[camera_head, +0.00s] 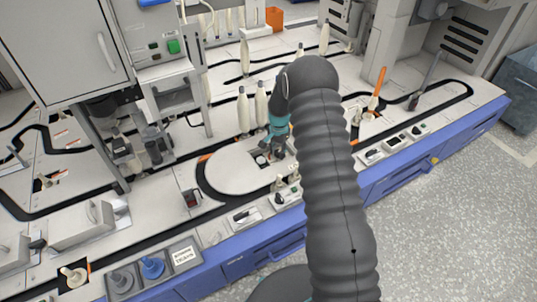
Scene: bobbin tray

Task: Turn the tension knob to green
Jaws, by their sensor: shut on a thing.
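My gripper (271,152) points down at the right edge of the pale round plate (228,174), near the middle of the view. It is shut on a small pale round part (262,160), which shows at the fingertips above a dark patch. The fingers hide much of this part, and I cannot tell for sure that it is the tension knob. No green mark on it can be made out. A control box (287,196) with a dark knob stands on the near edge, apart from my gripper. Another control box (245,216) stands left of it.
Several cream bobbins (243,108) stand upright behind my gripper. More control boxes (397,143) line the front edge at the right. A tray (183,255) with blue and grey pieces is at the front left. A tall machine cabinet (70,45) stands at the back left.

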